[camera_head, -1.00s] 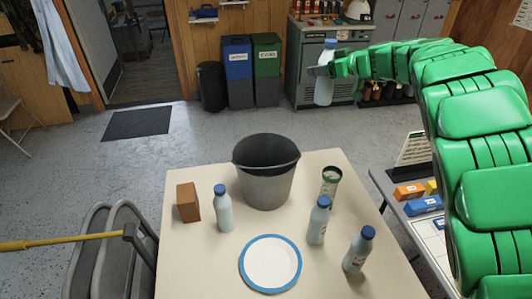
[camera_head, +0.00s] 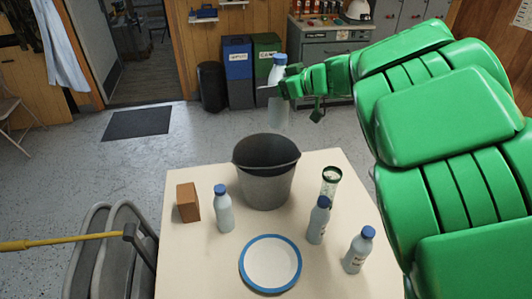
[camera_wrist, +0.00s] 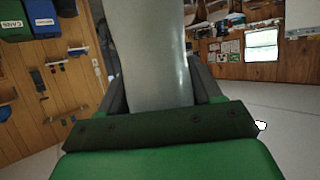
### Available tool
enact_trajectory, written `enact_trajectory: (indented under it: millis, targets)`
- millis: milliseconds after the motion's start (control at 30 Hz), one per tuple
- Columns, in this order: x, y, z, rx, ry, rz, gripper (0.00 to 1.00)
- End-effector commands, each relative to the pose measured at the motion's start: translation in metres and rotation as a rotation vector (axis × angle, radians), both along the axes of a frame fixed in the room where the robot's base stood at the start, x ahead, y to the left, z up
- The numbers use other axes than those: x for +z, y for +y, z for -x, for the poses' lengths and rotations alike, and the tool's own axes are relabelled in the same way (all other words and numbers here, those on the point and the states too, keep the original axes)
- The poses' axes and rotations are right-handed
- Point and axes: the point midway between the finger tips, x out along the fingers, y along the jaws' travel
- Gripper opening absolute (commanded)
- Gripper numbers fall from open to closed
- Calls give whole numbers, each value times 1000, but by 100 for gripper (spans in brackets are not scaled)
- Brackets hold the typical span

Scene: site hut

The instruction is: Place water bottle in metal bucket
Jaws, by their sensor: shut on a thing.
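My gripper (camera_head: 277,88) is shut on a translucent water bottle (camera_head: 279,105) with a blue cap. It holds the bottle upright, above and behind the metal bucket as seen in the head view. The held bottle (camera_wrist: 152,55) fills the middle of the wrist view between the two fingers. The grey metal bucket (camera_head: 264,188) stands on the table with its top open; its floor is hidden. Other blue-capped bottles stand on the table: one left of the bucket (camera_head: 223,212), one to the right (camera_head: 318,222) and one at the front right (camera_head: 358,252).
The cream table (camera_head: 203,262) also holds a brown block (camera_head: 188,203), a blue-rimmed plate (camera_head: 270,264) and a glass with a dark rim (camera_head: 331,180). Grey folding chairs (camera_head: 98,255) and a yellow pole (camera_head: 60,241) are at the left. Bins stand at the back wall.

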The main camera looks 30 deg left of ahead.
Motion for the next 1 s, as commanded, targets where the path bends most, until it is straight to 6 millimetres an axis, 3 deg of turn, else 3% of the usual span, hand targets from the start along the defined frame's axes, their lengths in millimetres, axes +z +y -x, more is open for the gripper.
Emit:
enact_trajectory:
  millis: [367,867,1000]
  targets:
    - [3,2,39,24,-6,-13,7]
    - [-52,2,38,25,-5,-14,7]
    - [-74,3,39,25,-1,-11,7]
